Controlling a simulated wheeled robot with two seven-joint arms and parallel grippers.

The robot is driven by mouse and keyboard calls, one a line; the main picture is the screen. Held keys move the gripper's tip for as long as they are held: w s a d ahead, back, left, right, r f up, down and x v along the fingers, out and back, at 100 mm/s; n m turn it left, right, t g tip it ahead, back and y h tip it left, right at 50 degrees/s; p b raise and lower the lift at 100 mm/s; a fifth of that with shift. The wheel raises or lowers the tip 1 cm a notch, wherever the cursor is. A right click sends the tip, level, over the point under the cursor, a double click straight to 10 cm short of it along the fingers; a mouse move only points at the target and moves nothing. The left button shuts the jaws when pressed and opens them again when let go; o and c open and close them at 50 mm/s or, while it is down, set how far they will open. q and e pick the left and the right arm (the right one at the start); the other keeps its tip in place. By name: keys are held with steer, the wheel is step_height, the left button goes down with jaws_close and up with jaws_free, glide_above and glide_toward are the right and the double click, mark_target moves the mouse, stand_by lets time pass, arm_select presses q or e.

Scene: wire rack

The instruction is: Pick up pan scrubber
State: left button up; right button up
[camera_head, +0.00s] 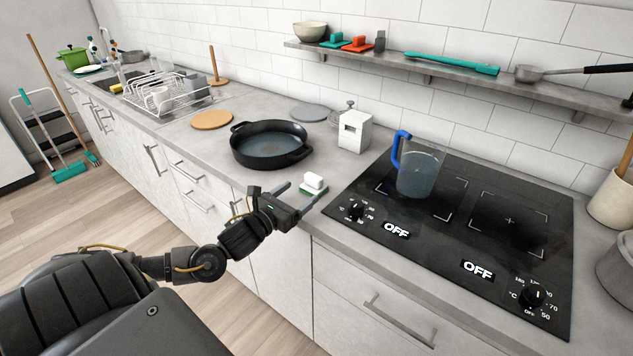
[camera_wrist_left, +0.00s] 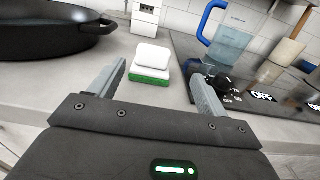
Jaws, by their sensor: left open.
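The pan scrubber (camera_head: 314,184) is a small block with a white top and a green base. It lies on the grey counter near the front edge, left of the cooktop. In the left wrist view the scrubber (camera_wrist_left: 151,64) sits ahead of the fingertips, in line with the gap between them. My left gripper (camera_head: 297,194) is open and empty, close in front of the scrubber at the counter edge. Its two fingers also show in the left wrist view (camera_wrist_left: 160,86), spread apart. My right gripper is not in view.
A black pan (camera_head: 270,145) stands behind and left of the scrubber. A white box-shaped timer (camera_head: 354,131) is behind it. The black cooktop (camera_head: 500,260) with a blue-handled jug (camera_head: 420,170) lies to the right. A wall shelf (camera_head: 450,82) runs above. The counter around the scrubber is clear.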

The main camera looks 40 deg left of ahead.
mark_target(316, 175)
arm_select(q)
steer(key=shift+w+d+f, duration=0.1)
steer(key=shift+w+d, duration=0.05)
steer(key=shift+w, duration=0.35)
steer(key=w, duration=0.2)
steer(key=w+a+p, duration=0.1)
steer(key=shift+w+r, duration=0.2)
steer(key=shift+w, duration=0.15)
steer(key=shift+w+d+f, duration=0.1)
steer(key=shift+w, duration=0.3)
steer(key=shift+w+r+p, duration=0.25)
steer(key=shift+w+p, duration=0.05)
steer(key=w, duration=0.1)
steer(key=w+p, duration=0.1)
steer(key=w, duration=0.1)
steer(key=shift+w+a, duration=0.3)
steer(key=shift+w, duration=0.1)
steer(key=shift+w+f, duration=0.15)
steer(key=shift+w, duration=0.2)
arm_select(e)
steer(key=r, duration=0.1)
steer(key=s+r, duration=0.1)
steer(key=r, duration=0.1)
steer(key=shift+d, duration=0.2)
